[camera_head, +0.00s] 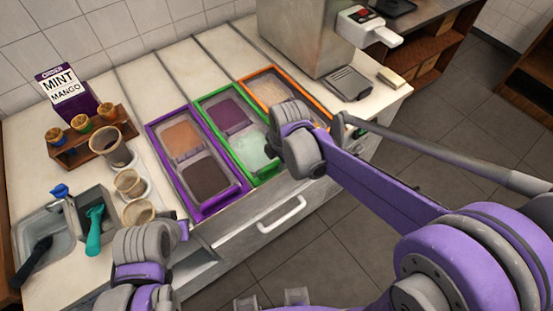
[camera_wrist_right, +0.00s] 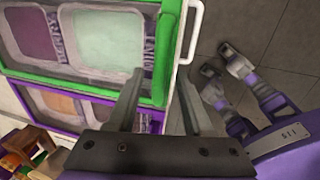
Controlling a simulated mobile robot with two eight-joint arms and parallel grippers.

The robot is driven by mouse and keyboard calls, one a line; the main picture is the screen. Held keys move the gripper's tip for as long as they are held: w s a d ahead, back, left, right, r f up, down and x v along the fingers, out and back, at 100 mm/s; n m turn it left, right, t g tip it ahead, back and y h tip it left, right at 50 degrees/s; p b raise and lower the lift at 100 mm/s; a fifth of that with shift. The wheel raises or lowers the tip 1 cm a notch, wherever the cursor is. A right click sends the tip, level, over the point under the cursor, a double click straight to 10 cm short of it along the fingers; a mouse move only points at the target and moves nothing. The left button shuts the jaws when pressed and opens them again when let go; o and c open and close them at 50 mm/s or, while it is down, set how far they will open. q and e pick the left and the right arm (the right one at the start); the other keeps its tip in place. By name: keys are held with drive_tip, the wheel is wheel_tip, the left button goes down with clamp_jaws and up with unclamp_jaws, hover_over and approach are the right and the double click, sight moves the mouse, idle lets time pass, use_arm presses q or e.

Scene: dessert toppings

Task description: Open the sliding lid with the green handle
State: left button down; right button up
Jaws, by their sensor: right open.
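The green-framed topping box (camera_head: 220,140) is in the middle of the counter in the head view, with a purple section at the back and a pale mint section (camera_head: 252,151) at the front. In the right wrist view, its thick green front bar (camera_wrist_right: 164,50) runs beside the mint section (camera_wrist_right: 108,38). My right gripper (camera_wrist_right: 160,72) is open, its two fingers on either side of that bar in the picture; contact cannot be told. In the head view its wrist hides the box's front right part. My left arm shows at the lower left, but its gripper is out of view.
A purple-framed box (camera_head: 157,150) is left of the green one and an orange-framed box (camera_head: 255,80) right of it. A white drawer handle (camera_head: 282,214) sticks out below the counter. Cups (camera_head: 130,183) and a sink (camera_head: 45,240) are at the left.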

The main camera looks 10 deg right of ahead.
clamp_jaws()
idle(0.3)
idle(1.2)
